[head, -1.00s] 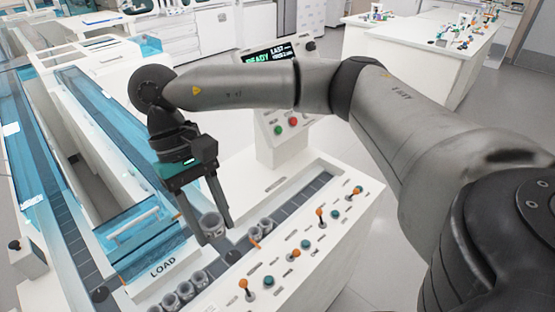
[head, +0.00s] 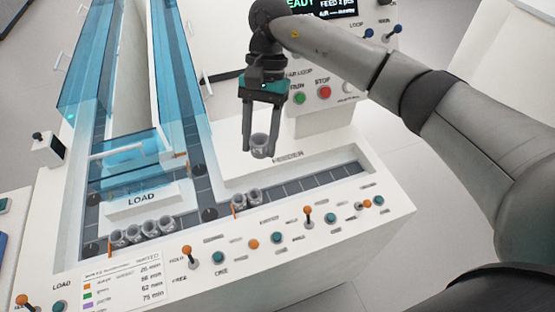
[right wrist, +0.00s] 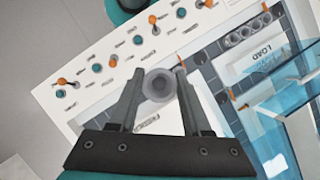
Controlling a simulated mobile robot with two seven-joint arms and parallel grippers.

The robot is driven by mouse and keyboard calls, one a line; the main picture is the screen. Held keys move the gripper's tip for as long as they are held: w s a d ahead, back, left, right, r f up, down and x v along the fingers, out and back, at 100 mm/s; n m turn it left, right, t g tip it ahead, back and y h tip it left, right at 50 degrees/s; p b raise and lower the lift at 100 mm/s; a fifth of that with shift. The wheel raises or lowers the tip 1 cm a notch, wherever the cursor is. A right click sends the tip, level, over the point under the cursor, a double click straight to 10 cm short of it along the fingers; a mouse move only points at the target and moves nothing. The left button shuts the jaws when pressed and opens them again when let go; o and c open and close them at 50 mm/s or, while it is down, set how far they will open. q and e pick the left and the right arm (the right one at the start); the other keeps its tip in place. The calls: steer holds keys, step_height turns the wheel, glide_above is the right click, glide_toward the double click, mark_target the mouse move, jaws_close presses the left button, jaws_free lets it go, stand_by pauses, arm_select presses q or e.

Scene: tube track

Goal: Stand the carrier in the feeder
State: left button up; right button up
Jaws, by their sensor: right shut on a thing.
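My right gripper (head: 261,145) is shut on a grey, cup-like carrier (head: 261,144) and holds it upright above the white edge by the FEEDER label. In the right wrist view the carrier (right wrist: 159,86) sits between the two fingers (right wrist: 158,90), seen from above as a round ring. The feeder (head: 310,188) is a dark segmented track sunk in the white console. Two similar carriers (head: 247,198) stand at its left end by an orange pin. My left gripper is not in view.
Several carriers (head: 142,230) stand in a row by the LOAD block (head: 142,200). Blue clear covers (head: 100,80) rise over the tracks at left. Orange and teal knobs (head: 253,244) line the console front. A button panel (head: 322,95) stands behind. The feeder's right part is empty.

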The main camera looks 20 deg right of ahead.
steer(key=shift+w+d+f+m+t+y+b, duration=0.3)
steer(key=shift+w+d+f+m+t+b, duration=0.45)
steer(key=shift+f+m, duration=1.75)
steer(key=shift+w+d+f+m+t+y+b, duration=0.4)
steer(key=shift+f+m+b, duration=0.7)
steer(key=shift+f, duration=2.7)
steer(key=shift+w+d+f+m+t+y+b, duration=0.2)
steer(key=shift+w+d+f+m+t+b, duration=0.5)
steer(key=shift+f+m, duration=1.8)
steer(key=shift+s+a+f+n+b, duration=0.1)
steer(key=shift+f+n+b, duration=0.1)
steer(key=shift+f+n, duration=0.25)
steer(key=shift+s+a+f+n+b, duration=0.1)
steer(key=shift+f+n+b, duration=0.15)
steer(key=shift+f, duration=0.3)
step_height(320, 180, down, 2)
steer(key=shift+d+b, duration=0.15)
steer(key=shift+b, duration=0.65)
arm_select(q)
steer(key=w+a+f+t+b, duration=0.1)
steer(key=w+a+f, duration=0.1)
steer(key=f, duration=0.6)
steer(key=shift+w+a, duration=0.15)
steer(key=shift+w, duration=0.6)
arm_select(e)
steer(key=shift+d+f, duration=0.1)
steer(key=shift+f, duration=0.5)
